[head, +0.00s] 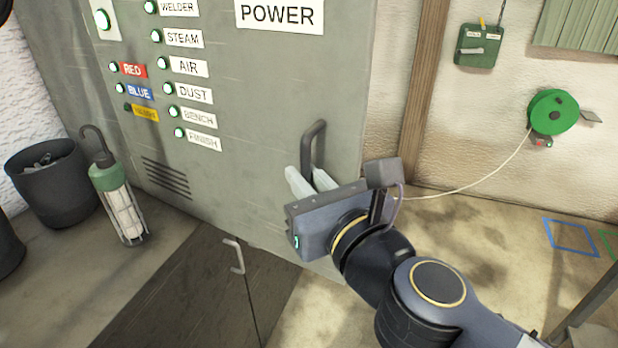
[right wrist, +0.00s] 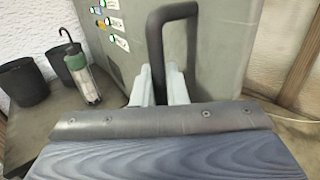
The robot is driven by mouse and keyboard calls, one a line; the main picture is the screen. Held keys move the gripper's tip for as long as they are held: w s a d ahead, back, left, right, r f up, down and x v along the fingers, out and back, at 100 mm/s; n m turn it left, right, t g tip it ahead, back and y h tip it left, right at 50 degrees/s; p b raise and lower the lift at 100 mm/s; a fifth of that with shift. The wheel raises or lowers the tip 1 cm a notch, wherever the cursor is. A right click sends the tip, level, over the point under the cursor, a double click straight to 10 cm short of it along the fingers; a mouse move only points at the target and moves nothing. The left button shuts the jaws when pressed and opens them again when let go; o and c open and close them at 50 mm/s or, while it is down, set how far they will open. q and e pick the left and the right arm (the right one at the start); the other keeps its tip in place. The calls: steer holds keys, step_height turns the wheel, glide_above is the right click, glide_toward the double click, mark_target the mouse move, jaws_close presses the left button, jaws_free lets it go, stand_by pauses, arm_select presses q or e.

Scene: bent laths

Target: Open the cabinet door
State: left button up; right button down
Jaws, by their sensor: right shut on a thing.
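The cabinet door (head: 250,90) is a grey-green metal panel with rows of labelled indicator lights and a POWER sign. Its dark handle (head: 316,135) is an upright bar near the door's right edge. My right gripper (head: 308,176) is at the lower part of the handle, its pale fingers on both sides of the bar. In the right wrist view the handle (right wrist: 170,12) rises from between the fingers (right wrist: 160,85), which are shut on it. The fingers hide the handle's lower end. I cannot tell any gap at the door's edge. My left gripper is not in view.
A green work lamp (head: 115,190) and a dark bin (head: 52,185) stand left of the cabinet. A lower dark cupboard front with a small handle (head: 235,256) is below. A green reel (head: 553,111) with a pale cord hangs on the right wall. Floor at right looks mostly clear.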

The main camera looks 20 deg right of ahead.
steer(key=shift+r, duration=0.2)
steer(key=c, duration=1.5)
jaws_free()
steer(key=shift+w+a, duration=0.1)
steer(key=shift+a, duration=0.05)
steer(key=shift+c, duration=0.2)
steer(key=shift+f, duration=0.1)
steer(key=shift+s+p, duration=0.3)
steer(key=s+p, duration=0.4)
steer(key=s, duration=0.3)
steer(key=shift+d, duration=0.35)
steer(key=shift+s, duration=0.1)
